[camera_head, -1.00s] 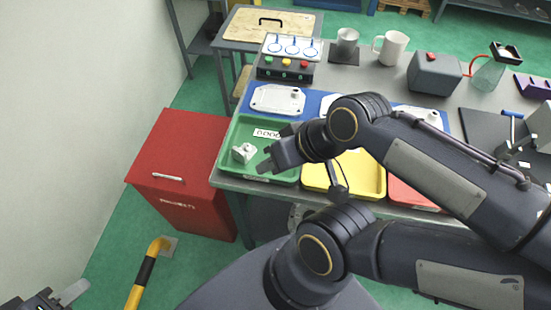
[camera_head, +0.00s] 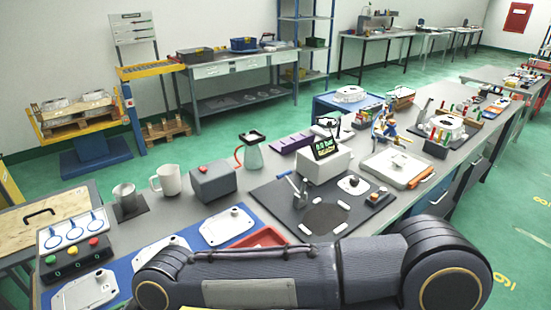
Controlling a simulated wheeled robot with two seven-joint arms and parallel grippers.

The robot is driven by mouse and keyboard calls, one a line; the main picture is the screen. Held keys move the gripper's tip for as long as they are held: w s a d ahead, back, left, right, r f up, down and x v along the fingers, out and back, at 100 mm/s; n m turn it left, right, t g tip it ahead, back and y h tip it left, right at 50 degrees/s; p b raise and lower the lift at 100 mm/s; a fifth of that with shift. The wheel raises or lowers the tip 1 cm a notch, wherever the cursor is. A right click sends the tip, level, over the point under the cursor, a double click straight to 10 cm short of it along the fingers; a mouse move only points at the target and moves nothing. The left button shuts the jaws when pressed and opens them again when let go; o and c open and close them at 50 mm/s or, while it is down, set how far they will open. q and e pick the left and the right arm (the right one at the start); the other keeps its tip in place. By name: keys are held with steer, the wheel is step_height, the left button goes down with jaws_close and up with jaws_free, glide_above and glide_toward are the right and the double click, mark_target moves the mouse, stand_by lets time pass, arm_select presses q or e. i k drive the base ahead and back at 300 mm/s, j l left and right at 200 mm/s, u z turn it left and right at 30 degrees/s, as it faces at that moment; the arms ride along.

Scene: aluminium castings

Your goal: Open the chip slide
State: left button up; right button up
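No part in view is clearly marked as the chip slide, and I cannot tell which thing it is. A pale wooden board (camera_head: 40,222) with a black handle (camera_head: 38,214) lies flat on a stand at the left edge. One of my dark arms crosses the bottom of the view, in front of the near bench. Its gripper is not visible. My other gripper is also out of view.
The near bench carries a button box (camera_head: 75,256), a steel cup (camera_head: 126,197), a white mug (camera_head: 166,180), a grey box (camera_head: 213,181) and a black mat (camera_head: 262,193). Green floor (camera_head: 225,125) lies open between this bench and the back bench (camera_head: 235,66).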

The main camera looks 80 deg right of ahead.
mark_target(419, 179)
steer(key=z, duration=3.9)
steer(key=u, duration=0.55)
steer(key=i+l+u, duration=0.45)
steer(key=l+u, duration=0.2)
steer(key=i+l+u, duration=0.15)
steer(key=l+u, duration=0.15)
steer(key=i+l, duration=0.1)
steer(key=l, duration=0.3)
steer(key=i+l, duration=0.15)
steer(key=l, duration=0.3)
steer(key=i+l+u, duration=0.1)
steer(key=l, duration=0.3)
steer(key=i+l, duration=0.1)
steer(key=l, duration=0.3)
